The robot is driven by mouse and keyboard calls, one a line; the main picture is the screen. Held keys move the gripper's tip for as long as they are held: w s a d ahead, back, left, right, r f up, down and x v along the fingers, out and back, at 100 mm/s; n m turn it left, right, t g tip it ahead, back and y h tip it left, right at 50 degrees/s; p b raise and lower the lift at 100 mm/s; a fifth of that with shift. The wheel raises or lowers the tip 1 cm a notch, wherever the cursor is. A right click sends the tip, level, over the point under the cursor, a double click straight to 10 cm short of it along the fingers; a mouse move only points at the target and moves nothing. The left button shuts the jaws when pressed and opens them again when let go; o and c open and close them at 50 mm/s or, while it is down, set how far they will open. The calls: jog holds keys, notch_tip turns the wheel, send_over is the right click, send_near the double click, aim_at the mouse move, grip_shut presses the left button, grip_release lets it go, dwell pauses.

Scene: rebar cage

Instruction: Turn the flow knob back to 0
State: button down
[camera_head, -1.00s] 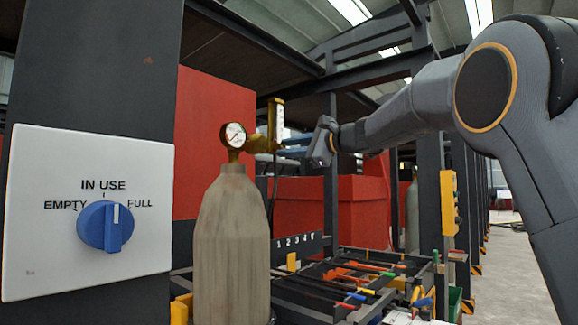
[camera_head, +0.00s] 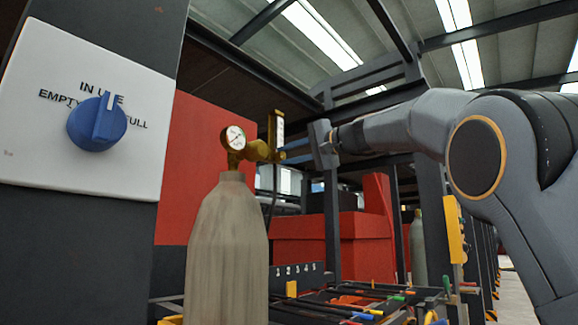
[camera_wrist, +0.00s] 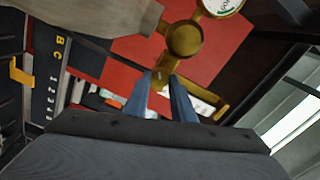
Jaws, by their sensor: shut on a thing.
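The brass regulator (camera_head: 262,151) sits on top of the pale gas cylinder (camera_head: 228,240), with a round white gauge (camera_head: 235,138) on its left. An upright flow tube (camera_head: 278,130) rises at its right end. My gripper (camera_head: 285,153) reaches in from the right, its blue fingers at the regulator's right side. In the wrist view, my gripper (camera_wrist: 164,78) has its fingers close together just below the round brass body (camera_wrist: 185,39). They are shut on the flow knob (camera_wrist: 161,77), which is mostly hidden between them; its setting cannot be read.
A white panel with a blue dial (camera_head: 97,122) is at the left, its pointer near IN USE. Red cabinets (camera_head: 330,238) stand behind the cylinder. Trays with coloured-handled tools (camera_head: 365,300) lie low at the right. A yellow box (camera_head: 454,230) hangs on a post.

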jog(key=shift+n+b, duration=0.5)
jog(key=shift+n, duration=0.4)
jog(key=c, duration=1.5)
grip_release()
jog(key=shift+d, duration=0.1)
jog(key=b+v, duration=0.1)
jog(key=v, duration=0.6)
jog(key=shift+s+d, duration=0.25)
